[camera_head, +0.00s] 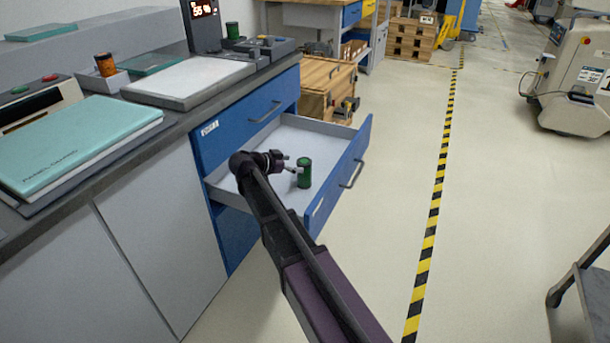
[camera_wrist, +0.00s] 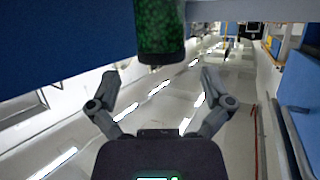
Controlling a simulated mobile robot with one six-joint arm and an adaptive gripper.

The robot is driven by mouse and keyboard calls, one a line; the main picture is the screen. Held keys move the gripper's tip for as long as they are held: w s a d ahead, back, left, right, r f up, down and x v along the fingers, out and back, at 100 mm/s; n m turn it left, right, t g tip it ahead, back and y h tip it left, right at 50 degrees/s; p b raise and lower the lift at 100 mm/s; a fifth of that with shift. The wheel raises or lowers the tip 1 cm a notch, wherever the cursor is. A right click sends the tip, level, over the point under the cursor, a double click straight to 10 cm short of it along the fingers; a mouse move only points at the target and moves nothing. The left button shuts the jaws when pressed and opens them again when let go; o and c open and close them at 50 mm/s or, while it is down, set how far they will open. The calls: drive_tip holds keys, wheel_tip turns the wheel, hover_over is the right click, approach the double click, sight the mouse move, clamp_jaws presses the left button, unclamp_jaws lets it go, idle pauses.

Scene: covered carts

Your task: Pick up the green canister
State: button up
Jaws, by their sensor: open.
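A green canister (camera_head: 304,173) with a dark top stands upright in the open blue drawer (camera_head: 337,185), near its front. My gripper (camera_head: 291,170) is over the drawer, just left of the canister in the head view. In the wrist view the green canister (camera_wrist: 160,30) shows at the top centre, cut off by the picture edge. My gripper (camera_wrist: 158,82) is open there, its two fingers apart and the space between them empty. The canister lies beyond the fingertips, roughly centred between them. Whether anything touches it in the head view is hard to tell.
The drawer's walls and front surround the canister. A wooden crate (camera_head: 327,88) is behind the drawer. Clear floor lies to the right, with a striped line (camera_head: 434,205).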

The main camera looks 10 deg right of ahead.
sight(300, 163)
drive_tip(key=shift+b+x, duration=0.75)
drive_tip(key=shift+x, duration=1.5)
drive_tip(key=c, duration=1.2)
drive_tip(key=shift+r, duration=0.15)
wheel_tip(300, 163, up, 10)
drive_tip(key=p, duration=1)
drive_tip(key=shift+f, duration=0.2)
